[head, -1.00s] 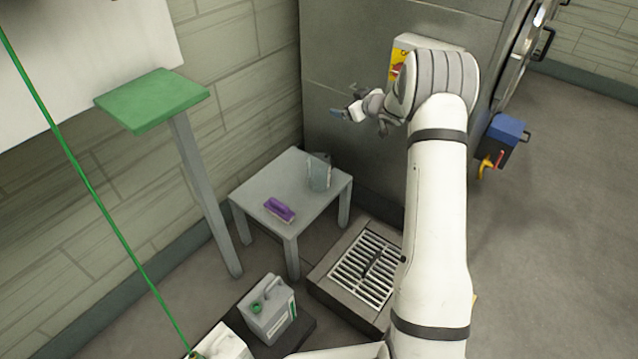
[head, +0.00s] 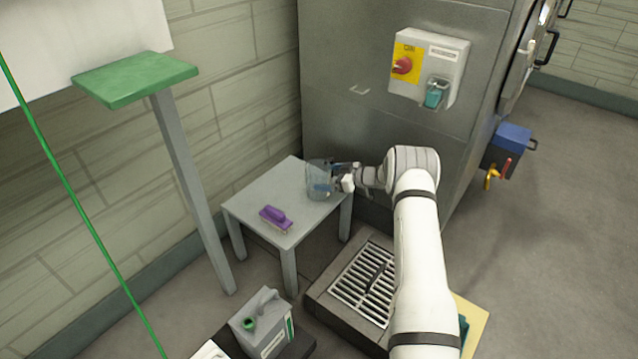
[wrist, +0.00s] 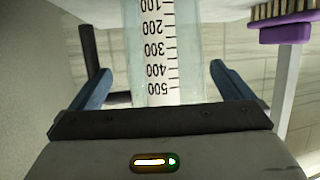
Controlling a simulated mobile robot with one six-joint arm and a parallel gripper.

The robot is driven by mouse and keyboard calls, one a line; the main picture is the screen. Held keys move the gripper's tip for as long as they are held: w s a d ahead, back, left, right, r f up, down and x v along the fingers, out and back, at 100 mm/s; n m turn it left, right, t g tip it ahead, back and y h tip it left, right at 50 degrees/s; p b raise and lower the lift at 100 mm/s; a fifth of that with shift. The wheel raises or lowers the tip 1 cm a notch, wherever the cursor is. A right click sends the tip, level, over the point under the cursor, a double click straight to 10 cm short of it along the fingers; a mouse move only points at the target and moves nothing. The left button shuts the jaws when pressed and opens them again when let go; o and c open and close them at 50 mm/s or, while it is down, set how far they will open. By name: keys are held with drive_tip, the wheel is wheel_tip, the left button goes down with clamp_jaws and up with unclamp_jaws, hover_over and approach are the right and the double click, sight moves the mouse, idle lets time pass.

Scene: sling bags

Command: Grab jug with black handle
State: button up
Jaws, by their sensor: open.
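The clear jug (head: 317,182) stands upright on the small grey table (head: 245,205), near its back right corner. In the wrist view the jug (wrist: 165,50) shows a white printed scale, upside down, between my two blue fingers. My gripper (head: 340,180) is open at the jug's right side in the head view; it also shows in the wrist view (wrist: 160,75). A finger stands on each side of the jug, with small gaps visible. A dark upright bar (wrist: 89,45) left of the jug may be its black handle; I cannot tell for certain.
A purple brush (head: 275,218) lies on the table in front of the jug. A grey canister (head: 262,322) stands below on the floor side. A metal cabinet (head: 350,110) rises behind the table. A floor grate (head: 365,285) lies right of the table.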

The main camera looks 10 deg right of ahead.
drive_tip(key=b+x, duration=0.1)
drive_tip(key=x, duration=0.3)
drive_tip(key=shift+s+a+f+b, duration=0.1)
drive_tip(key=shift+s+f+b, duration=0.1)
drive_tip(key=shift+b, duration=0.15)
drive_tip(key=shift+c, duration=0.2)
drive_tip(key=c, duration=1)
drive_tip(key=shift+r, duration=0.1)
